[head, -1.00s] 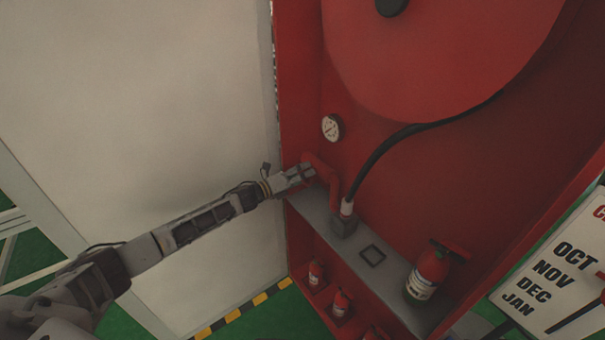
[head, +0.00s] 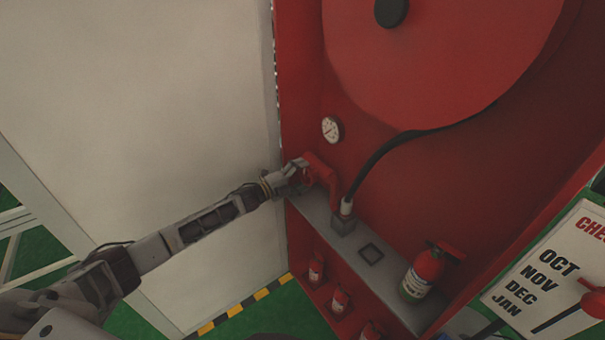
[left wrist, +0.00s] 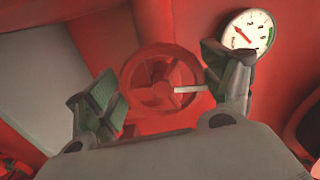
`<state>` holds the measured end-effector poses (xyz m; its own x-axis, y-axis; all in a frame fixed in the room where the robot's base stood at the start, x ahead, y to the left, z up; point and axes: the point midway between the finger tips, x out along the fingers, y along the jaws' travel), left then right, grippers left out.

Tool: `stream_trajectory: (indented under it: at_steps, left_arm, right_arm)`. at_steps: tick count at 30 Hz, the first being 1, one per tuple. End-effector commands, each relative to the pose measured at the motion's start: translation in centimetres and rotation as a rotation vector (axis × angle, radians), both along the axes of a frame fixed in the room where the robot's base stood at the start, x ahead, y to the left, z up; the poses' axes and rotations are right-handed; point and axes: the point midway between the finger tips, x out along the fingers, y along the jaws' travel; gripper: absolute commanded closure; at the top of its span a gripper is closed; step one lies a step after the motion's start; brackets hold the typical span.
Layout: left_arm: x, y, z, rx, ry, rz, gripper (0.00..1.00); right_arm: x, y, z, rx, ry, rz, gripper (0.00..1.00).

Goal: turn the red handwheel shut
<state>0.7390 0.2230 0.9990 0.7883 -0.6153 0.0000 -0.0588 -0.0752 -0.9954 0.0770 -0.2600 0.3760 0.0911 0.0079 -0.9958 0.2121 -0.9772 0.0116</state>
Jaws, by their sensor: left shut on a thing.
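The red handwheel (left wrist: 162,92), a spoked ring, shows in the middle of the left wrist view, with a pale bar across its lower right. My left gripper (left wrist: 164,82) has a green-padded finger on each side of it and is shut on its rim. In the head view my left gripper (head: 302,174) reaches in from the left to the red valve pipe (head: 328,182). There the fingers largely hide the wheel. My right gripper is in neither view.
A pressure gauge (head: 331,129) sits above the valve. A black hose (head: 375,160) runs up to the big red reel (head: 440,60). A fire extinguisher (head: 425,275) stands on the grey shelf (head: 398,300). A white panel (head: 150,120) fills the left.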

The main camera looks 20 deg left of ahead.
Motion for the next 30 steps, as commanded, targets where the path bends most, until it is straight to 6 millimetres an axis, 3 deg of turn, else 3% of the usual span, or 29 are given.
stream_trajectory:
  at_steps: [22, 23, 26, 30]
  left_arm:
    - [0.0, 0.09, -0.22, -0.094, 0.075, 0.003, 0.42]
    - [0.0, 0.08, -0.23, -0.094, 0.075, 0.002, 0.14]
    - [0.0, 0.06, -0.21, -0.093, 0.074, 0.002, 0.02]
    - [-0.01, 0.04, -0.17, -0.092, 0.073, 0.001, 0.0]
  right_arm:
    - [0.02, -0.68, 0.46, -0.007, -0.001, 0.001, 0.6]
    - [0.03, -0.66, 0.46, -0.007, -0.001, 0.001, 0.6]
    - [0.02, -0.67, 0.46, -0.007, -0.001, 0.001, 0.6]
    - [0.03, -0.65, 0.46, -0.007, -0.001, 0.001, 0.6]
